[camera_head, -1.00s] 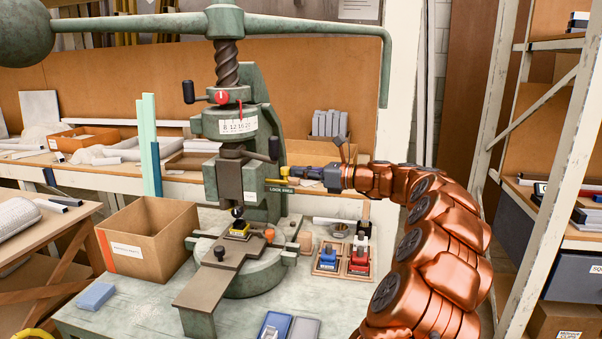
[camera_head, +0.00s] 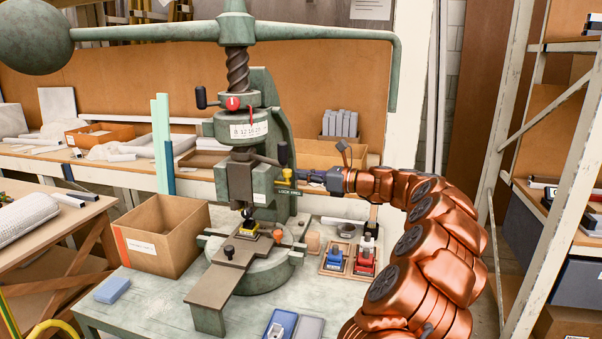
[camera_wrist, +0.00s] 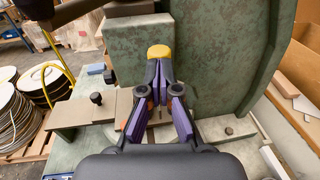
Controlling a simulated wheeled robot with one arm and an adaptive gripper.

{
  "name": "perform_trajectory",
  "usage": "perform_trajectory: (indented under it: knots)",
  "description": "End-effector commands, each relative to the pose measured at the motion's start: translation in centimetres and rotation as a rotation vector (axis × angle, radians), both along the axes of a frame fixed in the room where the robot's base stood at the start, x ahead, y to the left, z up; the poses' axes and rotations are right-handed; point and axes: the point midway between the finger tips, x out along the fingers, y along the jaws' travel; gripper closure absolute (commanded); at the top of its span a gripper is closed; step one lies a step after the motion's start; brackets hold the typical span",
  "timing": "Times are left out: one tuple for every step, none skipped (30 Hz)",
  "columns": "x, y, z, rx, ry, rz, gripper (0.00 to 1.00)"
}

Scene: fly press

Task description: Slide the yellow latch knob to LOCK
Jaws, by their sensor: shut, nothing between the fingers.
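The yellow latch knob (camera_head: 287,173) is on the right side of the green press, just above the dark LOCK/FREE label (camera_head: 289,192). In the wrist view the yellow knob (camera_wrist: 160,51) shows at the far end of my fingers. My gripper (camera_head: 299,174) comes in from the right at the knob's height. In the wrist view its purple-and-black fingers (camera_wrist: 160,78) meet at the tips, shut with nothing between them. The tips are right at the knob's near side; I cannot tell whether they touch it. The fingers hide the knob's lower part and the label in the wrist view.
A cardboard box (camera_head: 165,235) is left of the press. A tray with blue and red blocks (camera_head: 350,258) lies below my arm.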

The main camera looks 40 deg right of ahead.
Motion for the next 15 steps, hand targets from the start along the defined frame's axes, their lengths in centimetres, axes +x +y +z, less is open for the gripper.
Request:
perform_trajectory:
  knots:
    - [-0.4, -0.4, 0.6, 0.001, 0.0, -0.002, 1.0]
    - [-0.7, -0.5, 0.7, 0.002, -0.002, -0.001, 1.0]
    - [-1.1, -0.8, 0.8, 0.003, -0.002, -0.001, 1.0]
    - [-1.4, -1.0, 0.8, 0.003, -0.002, 0.0, 1.0]
    - [-1.6, -1.2, 0.9, 0.003, -0.001, 0.002, 1.0]
    - [-2.4, -1.6, 0.3, 0.001, -0.003, 0.0, 1.0]
    - [-3.0, -1.9, 0.3, 0.0, -0.004, 0.0, 1.0]
    - [-3.6, -2.2, 0.3, 0.0, -0.004, 0.0, 1.0]
    - [-4.4, -2.7, 0.3, 0.0, -0.004, -0.001, 1.0]
    - [-4.9, -3.0, 0.4, 0.001, -0.004, -0.001, 1.0]
    - [-5.5, -3.4, 0.4, 0.001, -0.004, -0.002, 1.0]
    - [-6.2, -3.8, 0.4, 0.0, -0.003, -0.004, 1.0]
    - [-6.7, -4.1, 0.5, 0.0, -0.005, -0.006, 1.0]
    - [-7.1, -4.4, 0.5, -0.001, -0.004, -0.007, 1.0]
    - [-7.7, -4.7, 0.5, -0.002, -0.003, -0.006, 1.0]
